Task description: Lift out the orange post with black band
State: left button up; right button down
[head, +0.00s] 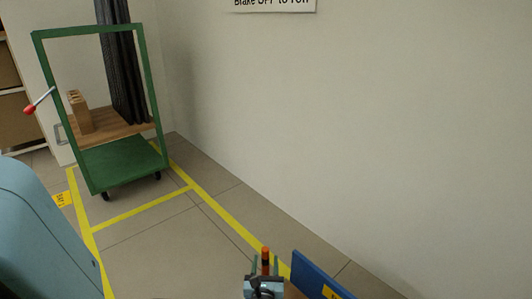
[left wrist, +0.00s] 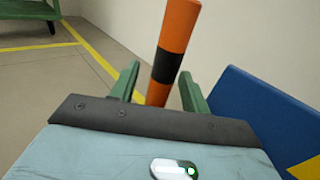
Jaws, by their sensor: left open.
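The orange post with black band (left wrist: 172,55) stands between the two green fingers of my left gripper (left wrist: 158,85) in the left wrist view. The fingers are apart, and a gap shows on the post's right side. The post leans slightly right in that view, and its lower end is hidden behind my gripper body. In the head view the post's orange top (head: 265,253) shows at the bottom centre, with my left gripper (head: 264,268) around it. What the post stands in is mostly hidden. My right gripper is not in view.
A blue panel (head: 318,275) with a yellow mark stands close on the right of the post; it also shows in the left wrist view (left wrist: 255,115). A pale wall rises behind. Yellow-taped floor lies clear between.

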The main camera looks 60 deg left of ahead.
pick_arm(q)
jog(key=shift+x, duration=0.8)
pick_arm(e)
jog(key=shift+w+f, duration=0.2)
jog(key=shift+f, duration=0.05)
pick_arm(q)
jog(key=shift+c, duration=0.3)
jog(key=c, duration=0.7)
jog(key=shift+c, duration=0.4)
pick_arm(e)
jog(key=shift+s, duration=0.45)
pick_arm(q)
jog(key=shift+r, duration=0.1)
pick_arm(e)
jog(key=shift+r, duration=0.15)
